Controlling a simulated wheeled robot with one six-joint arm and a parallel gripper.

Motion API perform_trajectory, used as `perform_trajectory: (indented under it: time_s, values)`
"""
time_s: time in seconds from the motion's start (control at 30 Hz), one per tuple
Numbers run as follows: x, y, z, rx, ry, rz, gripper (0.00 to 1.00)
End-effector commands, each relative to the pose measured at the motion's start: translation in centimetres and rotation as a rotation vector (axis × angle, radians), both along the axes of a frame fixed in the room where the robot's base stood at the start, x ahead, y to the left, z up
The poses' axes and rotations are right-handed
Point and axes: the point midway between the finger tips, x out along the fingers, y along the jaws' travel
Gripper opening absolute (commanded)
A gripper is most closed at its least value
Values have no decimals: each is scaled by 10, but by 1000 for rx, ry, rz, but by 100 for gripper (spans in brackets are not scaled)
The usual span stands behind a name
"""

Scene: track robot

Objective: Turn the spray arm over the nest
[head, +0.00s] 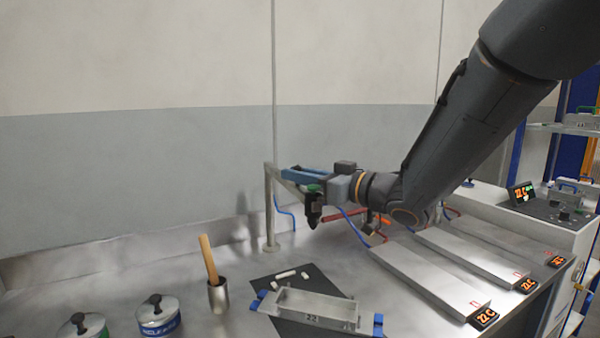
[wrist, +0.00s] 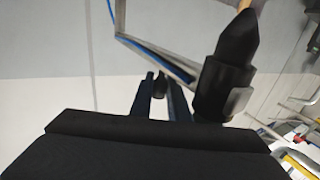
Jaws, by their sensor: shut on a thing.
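The spray arm (head: 269,212) is a grey post at the back of the bench with a bar at its top reaching right. A black nozzle (head: 313,210) hangs at the bar's end; it shows large in the wrist view (wrist: 228,65). My gripper (head: 306,174) is at the bar beside the nozzle. In the wrist view, its fingers (wrist: 160,97) are shut on a small dark part of the spray arm, mostly hidden. The nozzle appears behind the tray.
A metal cup (head: 217,296) with a wooden handle and two lidded tins (head: 158,316) stand at front left. White sticks (head: 291,274) lie on the mat. Long metal plates (head: 425,275) with displays fill the right. Blue and red hoses run behind my arm.

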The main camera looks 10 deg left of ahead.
Motion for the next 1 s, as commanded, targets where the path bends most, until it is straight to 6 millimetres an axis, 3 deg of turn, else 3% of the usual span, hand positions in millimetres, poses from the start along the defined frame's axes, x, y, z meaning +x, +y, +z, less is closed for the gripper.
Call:
perform_trajectory:
  time_s: [0.63,0.67,0.77,1.0]
  values:
    - [4,-2,4,6,-6,7,0]
    - [4,-2,4,6,-6,6,17]
    - [4,-2,4,6,-6,6,34]
    - [2,0,2,4,-3,11,34]
